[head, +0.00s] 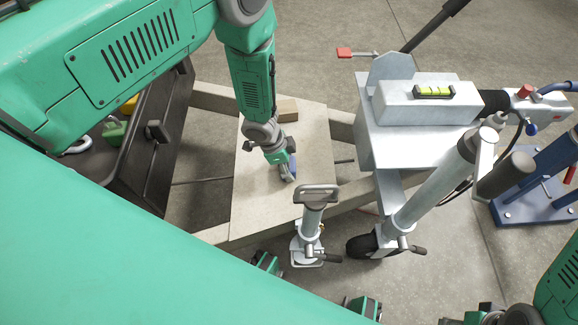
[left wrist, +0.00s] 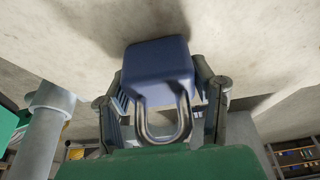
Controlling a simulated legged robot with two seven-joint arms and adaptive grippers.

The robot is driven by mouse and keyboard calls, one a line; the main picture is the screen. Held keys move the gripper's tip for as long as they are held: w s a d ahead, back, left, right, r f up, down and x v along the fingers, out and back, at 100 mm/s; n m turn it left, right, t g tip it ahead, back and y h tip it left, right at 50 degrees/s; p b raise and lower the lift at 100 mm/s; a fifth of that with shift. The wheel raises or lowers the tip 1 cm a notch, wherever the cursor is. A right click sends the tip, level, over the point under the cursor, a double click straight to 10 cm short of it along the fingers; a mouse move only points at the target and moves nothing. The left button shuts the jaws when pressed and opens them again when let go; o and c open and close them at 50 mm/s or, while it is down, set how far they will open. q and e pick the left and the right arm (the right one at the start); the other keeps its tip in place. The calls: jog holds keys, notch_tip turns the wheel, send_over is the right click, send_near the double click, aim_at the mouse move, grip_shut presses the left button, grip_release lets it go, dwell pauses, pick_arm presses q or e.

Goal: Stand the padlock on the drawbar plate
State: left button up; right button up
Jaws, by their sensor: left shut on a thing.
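The padlock (left wrist: 157,72) has a blue body and a steel shackle. In the left wrist view it sits between the two fingers of my left gripper (left wrist: 160,95), with the shackle towards the camera and the body towards a pale surface. In the head view my left gripper (head: 284,167) reaches down over the pale drawbar plate (head: 260,205), shut on the padlock, whose blue body (head: 290,171) shows partly. Its shadow falls close by on the plate; whether it touches the plate I cannot tell.
A wooden block (head: 287,110) lies on the plate behind the gripper. A metal jack stand with a handle (head: 316,195) rises at the plate's front right. A grey box with a spirit level (head: 433,92) stands to the right. A dark open toolbox (head: 150,150) is at the left.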

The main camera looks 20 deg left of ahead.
pick_arm(q)
jog(key=shift+a, duration=0.15)
jog(key=o, duration=1.6)
jog(key=shift+f, duration=0.1)
jog(key=shift+c, duration=0.2)
jog(key=shift+d+r, duration=0.25)
jog(key=shift+d, duration=0.1)
jog(key=shift+a+r, duration=0.1)
jog(key=shift+r, duration=0.2)
jog(key=p+v, duration=0.5)
jog(key=v, duration=0.6)
jog(key=s+a+r+n+y, duration=0.1)
jog(key=s+a+n, duration=0.2)
jog(key=s+n, duration=0.3)
jog(key=s+a+r+n+y, duration=0.1)
jog(key=s+n, duration=0.5)
jog(key=s, duration=1.1)
jog(key=shift+s+a+r+g+y, duration=0.3)
jog(key=shift+s+a+g+y, duration=0.15)
jog(key=shift+a, duration=0.65)
pick_arm(e)
notch_tip(320, 180, up, 5)
jog(key=shift+r, duration=0.1)
pick_arm(q)
jog(key=shift+w, duration=0.1)
